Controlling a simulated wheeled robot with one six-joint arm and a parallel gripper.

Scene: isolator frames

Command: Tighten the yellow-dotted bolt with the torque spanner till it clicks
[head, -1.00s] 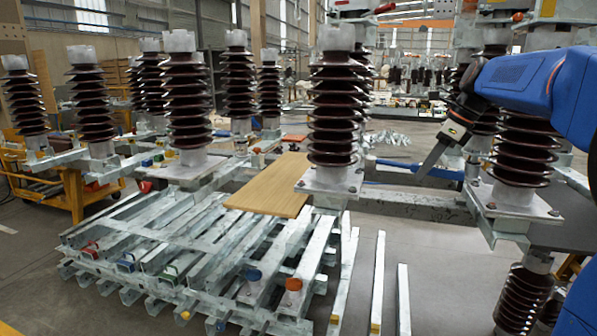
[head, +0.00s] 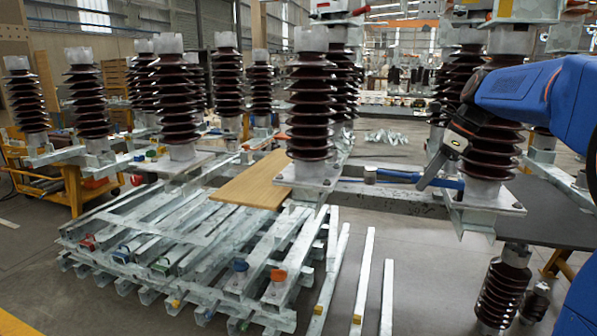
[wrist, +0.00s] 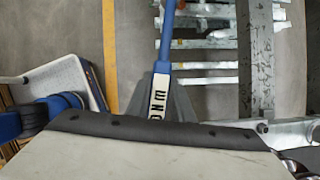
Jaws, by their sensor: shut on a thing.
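My gripper (head: 424,184) is shut on the blue torque spanner (head: 398,176), which lies nearly level across it in the head view. The spanner's head end (head: 370,174) points left, towards the flange of the middle brown insulator (head: 310,105), with a gap in the picture. Its thicker blue end is at the right, near another flange (head: 480,207). In the wrist view the blue shaft (wrist: 167,35) runs up from a white label (wrist: 158,95) with dark letters, between the grey fingers. I cannot make out the yellow-dotted bolt; flange bolts are too small to tell.
A stack of galvanised frames (head: 160,250) fills the lower left, with a wooden board (head: 245,185) on top. Tall ribbed insulators stand around. A yellow trolley (head: 75,185) is at the left. Loose steel bars (head: 362,285) lie on the floor; grey floor is open beyond them.

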